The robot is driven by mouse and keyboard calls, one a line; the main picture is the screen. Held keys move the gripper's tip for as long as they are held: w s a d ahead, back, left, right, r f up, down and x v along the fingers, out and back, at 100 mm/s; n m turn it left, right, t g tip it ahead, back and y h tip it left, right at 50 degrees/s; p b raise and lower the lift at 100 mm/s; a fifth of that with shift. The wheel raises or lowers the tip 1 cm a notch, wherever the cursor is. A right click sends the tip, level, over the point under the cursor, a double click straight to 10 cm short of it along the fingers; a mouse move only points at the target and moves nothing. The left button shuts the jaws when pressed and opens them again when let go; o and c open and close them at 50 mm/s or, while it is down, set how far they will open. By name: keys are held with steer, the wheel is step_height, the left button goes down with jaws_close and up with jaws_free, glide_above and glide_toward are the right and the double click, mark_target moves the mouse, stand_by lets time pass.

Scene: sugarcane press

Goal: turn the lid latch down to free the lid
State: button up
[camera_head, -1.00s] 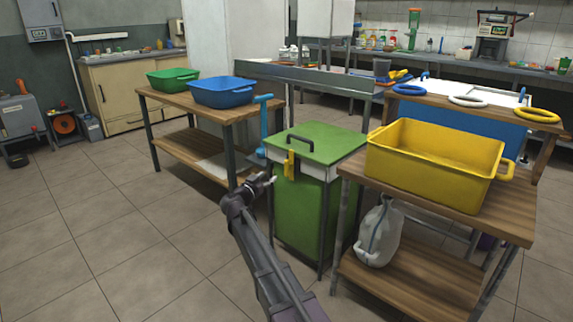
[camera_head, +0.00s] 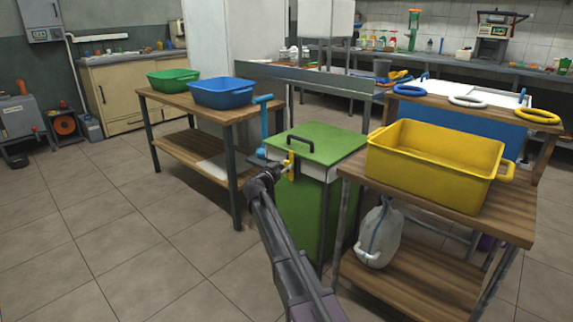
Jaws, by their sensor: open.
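The green press cabinet (camera_head: 300,215) stands in the middle between two wooden tables. Its green lid (camera_head: 320,142) is closed and has a dark handle (camera_head: 301,144) on top. The yellow lid latch (camera_head: 291,160) is upright on the front face, just under the lid's edge. My gripper (camera_head: 284,170) is open and right at the latch, at its lower part. Whether the fingers touch the latch is too small to tell. My arm hides part of the cabinet's front.
A blue crank handle (camera_head: 263,122) sticks up at the cabinet's left side. A yellow tub (camera_head: 436,160) stands on the right table, with a whitish jug (camera_head: 379,235) on its lower shelf. Blue (camera_head: 222,93) and green tubs (camera_head: 172,78) stand on the left table. The floor at left is clear.

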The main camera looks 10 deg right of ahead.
steer(key=shift+x, duration=1.4)
jaws_close()
